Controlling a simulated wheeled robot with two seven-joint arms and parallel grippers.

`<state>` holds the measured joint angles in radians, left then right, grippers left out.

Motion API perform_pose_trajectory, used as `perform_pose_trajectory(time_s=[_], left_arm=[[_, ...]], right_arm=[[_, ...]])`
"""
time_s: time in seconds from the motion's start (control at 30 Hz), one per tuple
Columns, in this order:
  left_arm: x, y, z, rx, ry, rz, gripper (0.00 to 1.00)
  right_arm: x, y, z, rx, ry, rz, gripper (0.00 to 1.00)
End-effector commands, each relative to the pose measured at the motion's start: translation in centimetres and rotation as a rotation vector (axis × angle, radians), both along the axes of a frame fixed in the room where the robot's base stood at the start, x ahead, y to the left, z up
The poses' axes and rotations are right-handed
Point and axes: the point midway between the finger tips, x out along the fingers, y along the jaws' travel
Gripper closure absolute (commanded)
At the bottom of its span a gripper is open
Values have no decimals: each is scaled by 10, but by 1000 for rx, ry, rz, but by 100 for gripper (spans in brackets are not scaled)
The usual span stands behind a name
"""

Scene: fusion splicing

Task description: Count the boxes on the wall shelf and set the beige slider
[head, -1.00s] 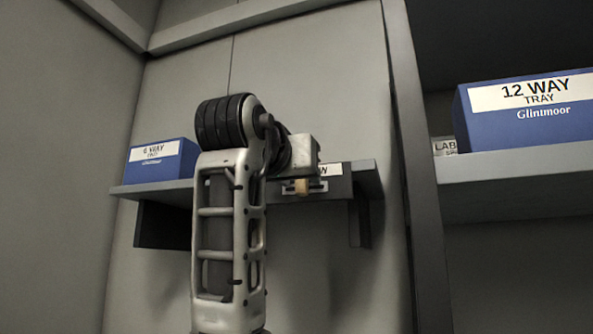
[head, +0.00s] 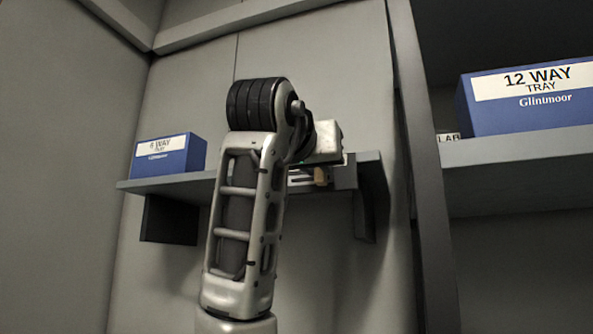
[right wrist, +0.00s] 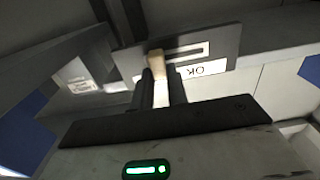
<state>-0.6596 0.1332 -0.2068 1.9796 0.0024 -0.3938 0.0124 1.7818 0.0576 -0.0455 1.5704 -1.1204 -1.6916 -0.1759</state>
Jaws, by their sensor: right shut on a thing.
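The wall shelf (head: 160,183) carries one visible blue box labelled "6 WAY TRAY" (head: 170,155) at its left. My right arm hides the middle of the shelf. The beige slider (head: 321,176) sits at the right end of a slot in a plate on the shelf front. In the right wrist view the beige slider (right wrist: 156,59) is at the left end of the pale slot, as that view is turned over. My right gripper (right wrist: 160,85) is shut on the slider. My left gripper is not in view.
A label reading "OK" (right wrist: 202,69) shows inverted beside the slot. Below the wall shelf the wall is bare.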

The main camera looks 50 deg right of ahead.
Motion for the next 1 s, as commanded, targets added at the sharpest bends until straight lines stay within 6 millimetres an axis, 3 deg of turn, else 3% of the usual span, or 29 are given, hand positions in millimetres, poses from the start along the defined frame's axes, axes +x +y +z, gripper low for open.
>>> perform_pose_trajectory(time_s=[0.1, 0.13, 0.2, 0.47, 0.63, 1.0], left_arm=[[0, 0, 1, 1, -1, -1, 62], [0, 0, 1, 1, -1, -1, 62], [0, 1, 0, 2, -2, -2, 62], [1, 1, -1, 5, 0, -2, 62], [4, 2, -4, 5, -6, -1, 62], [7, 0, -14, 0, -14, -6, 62]], right_arm=[[-2, -1, 1, 1, -3, -6, 100], [-2, -1, 1, 1, -3, -6, 79], [-2, -1, 1, 2, -2, -6, 62], [0, 1, 0, 2, -1, -1, 62], [-4, 13, -1, 0, -3, 2, 62], [-38, 90, -1, -1, -5, 3, 62]])
